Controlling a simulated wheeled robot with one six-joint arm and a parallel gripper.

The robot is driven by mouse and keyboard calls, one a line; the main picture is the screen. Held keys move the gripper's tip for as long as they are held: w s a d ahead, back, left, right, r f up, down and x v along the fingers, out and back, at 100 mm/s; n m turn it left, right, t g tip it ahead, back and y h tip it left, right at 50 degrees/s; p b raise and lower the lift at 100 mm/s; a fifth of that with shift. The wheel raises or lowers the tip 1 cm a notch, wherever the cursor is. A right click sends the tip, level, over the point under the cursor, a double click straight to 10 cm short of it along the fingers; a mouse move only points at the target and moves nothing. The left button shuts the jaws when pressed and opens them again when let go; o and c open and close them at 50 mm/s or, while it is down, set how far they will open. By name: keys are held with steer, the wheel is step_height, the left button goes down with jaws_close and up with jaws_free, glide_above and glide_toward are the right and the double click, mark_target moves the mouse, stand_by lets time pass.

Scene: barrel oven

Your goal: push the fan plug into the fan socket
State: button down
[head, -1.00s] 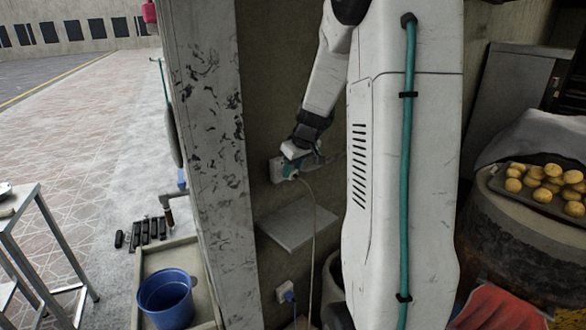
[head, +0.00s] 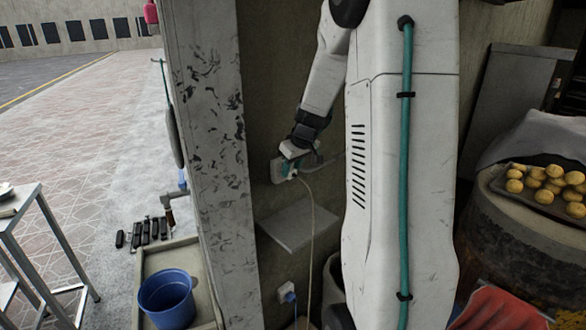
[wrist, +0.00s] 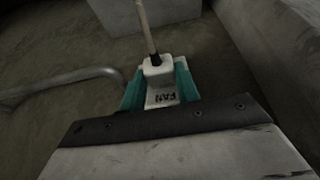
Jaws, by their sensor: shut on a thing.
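My gripper (head: 289,170) has teal fingers and is shut on the white fan plug. In the wrist view the fan plug (wrist: 160,85) carries the word FAN and sits between the teal fingers, its pale cord leaving at the far end. In the head view the cord (head: 311,215) hangs down from my gripper. The fan socket (head: 276,171) is a pale box on the wall, right at my fingers and partly hidden by them. I cannot tell how far the plug's front is in the socket.
A grey shelf (head: 297,224) juts from the wall below my gripper. A lower socket (head: 283,291) holds a blue plug (head: 290,296). A mottled pillar (head: 203,120) stands left of the socket. A grey pipe (wrist: 60,84) runs beside the plug. A blue bucket (head: 167,298) stands lower left.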

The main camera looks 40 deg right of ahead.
steer(key=c, duration=0.9)
jaws_free()
steer(key=shift+c, duration=0.2)
steer(key=shift+r, duration=0.1)
steer(key=v, duration=0.7)
steer(key=shift+r, duration=0.25)
steer(key=shift+s+a, duration=0.1)
steer(key=shift+s, duration=0.05)
